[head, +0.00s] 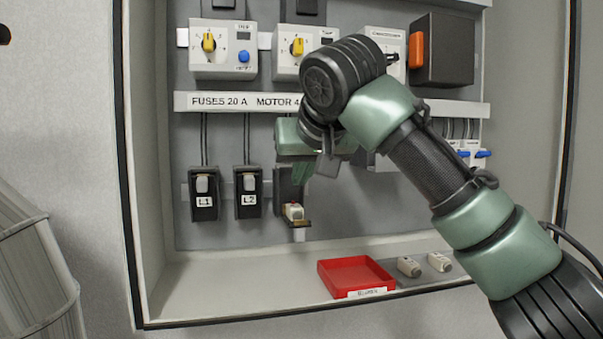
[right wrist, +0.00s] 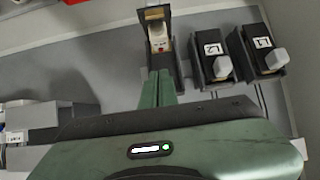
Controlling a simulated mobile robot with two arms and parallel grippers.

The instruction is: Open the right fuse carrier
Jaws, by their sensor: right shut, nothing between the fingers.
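The right fuse carrier (head: 293,212) is tilted down and out from its dark holder (head: 287,182), with a pale fuse visible in it and a light tab below. It also shows in the right wrist view (right wrist: 157,38), just beyond my fingertips. My right gripper (head: 305,165) is shut and empty in front of the upper part of that holder, partly hiding it. Its closed green fingers show in the right wrist view (right wrist: 158,88). I cannot tell whether they touch the holder. The carriers L1 (head: 204,190) and L2 (head: 248,190) are upright and closed.
A red tray (head: 355,275) stands on the cabinet floor, with two pale fuses (head: 408,266) (head: 439,262) to its right. Switch boxes with yellow knobs (head: 222,48) are above the label strip (head: 230,101). Cabinet walls bound both sides. The floor left of the tray is clear.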

